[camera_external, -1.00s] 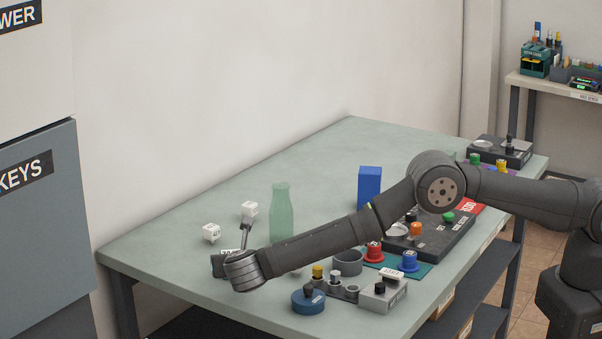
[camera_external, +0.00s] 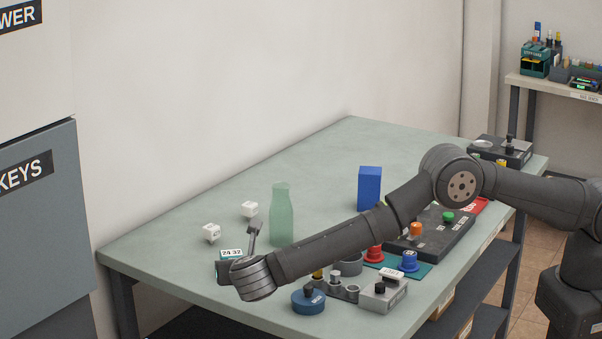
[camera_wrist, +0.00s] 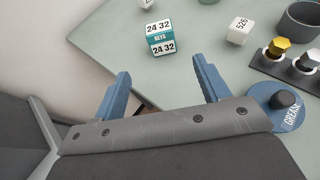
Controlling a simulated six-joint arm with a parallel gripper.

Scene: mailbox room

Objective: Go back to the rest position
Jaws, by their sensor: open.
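My gripper shows in the wrist view as two blue fingers (camera_wrist: 160,88) spread wide apart, with nothing between them. In the external view the wrist end of my arm hangs above the front left part of the green table (camera_external: 165,245), and the fingers are hidden there. A small teal-and-white block marked KEYS 24 32 (camera_wrist: 160,37) lies on the table beyond the fingers, apart from them. It also shows in the external view (camera_external: 231,254) just behind my wrist, partly covered.
Two white cubes (camera_external: 249,209) (camera_external: 212,232) and a green bottle (camera_external: 281,215) stand behind my wrist. A blue box (camera_external: 369,187) is farther back. A round blue grease tin (camera_external: 308,301), a grey cup and red and blue knobs lie near or below my forearm. The back left tabletop is clear.

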